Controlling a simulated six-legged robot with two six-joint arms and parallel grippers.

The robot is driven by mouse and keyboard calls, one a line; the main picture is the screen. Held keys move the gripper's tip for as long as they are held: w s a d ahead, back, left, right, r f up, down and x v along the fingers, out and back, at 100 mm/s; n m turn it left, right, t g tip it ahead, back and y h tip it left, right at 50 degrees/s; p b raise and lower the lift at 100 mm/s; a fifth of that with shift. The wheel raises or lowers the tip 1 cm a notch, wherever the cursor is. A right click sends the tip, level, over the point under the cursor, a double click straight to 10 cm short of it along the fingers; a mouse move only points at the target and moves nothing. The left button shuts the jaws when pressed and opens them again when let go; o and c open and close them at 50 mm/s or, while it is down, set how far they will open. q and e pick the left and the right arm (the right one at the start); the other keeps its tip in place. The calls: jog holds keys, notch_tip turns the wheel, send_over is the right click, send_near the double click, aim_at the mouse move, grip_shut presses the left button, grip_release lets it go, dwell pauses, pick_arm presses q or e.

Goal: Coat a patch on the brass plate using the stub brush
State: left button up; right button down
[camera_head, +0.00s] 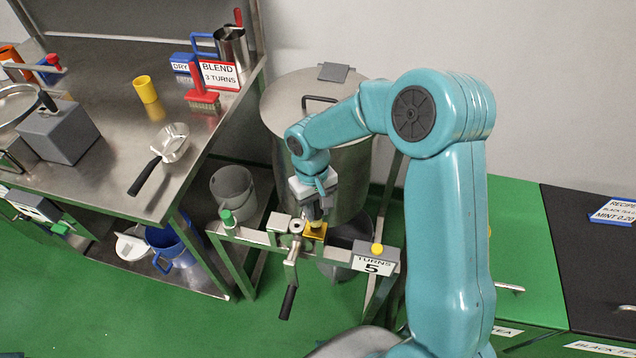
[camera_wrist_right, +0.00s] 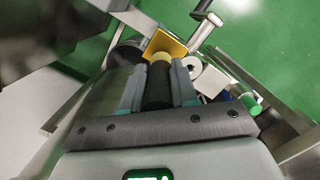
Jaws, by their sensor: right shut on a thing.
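My right gripper (camera_head: 314,208) reaches down over the crank stand in the head view. It is shut on the stub brush (camera_wrist_right: 158,92), a short dark handle with a pale yellow end, seen between the fingers in the wrist view. The brass plate (camera_head: 319,234) is a small gold plate on the stand's bar, just below the gripper. In the wrist view the brass plate (camera_wrist_right: 172,42) lies right beyond the brush's yellow end. I cannot tell whether the brush touches it, or see any coating. My left gripper is not in view.
The stand has a crank with a black handle (camera_head: 288,302), a green knob (camera_head: 227,217) and a "TURNS 5" sign (camera_head: 373,265). A large steel drum (camera_head: 290,110) stands behind.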

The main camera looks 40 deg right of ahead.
jog(key=shift+w+d, duration=0.2)
jog(key=shift+w, duration=0.05)
jog(key=shift+w+d+r, duration=0.15)
jog(key=shift+f+p, duration=0.3)
jog(key=shift+f, duration=0.3)
jog(key=shift+r, duration=0.7)
jog(key=shift+r+p, duration=2.2)
jog(key=shift+r, duration=0.8)
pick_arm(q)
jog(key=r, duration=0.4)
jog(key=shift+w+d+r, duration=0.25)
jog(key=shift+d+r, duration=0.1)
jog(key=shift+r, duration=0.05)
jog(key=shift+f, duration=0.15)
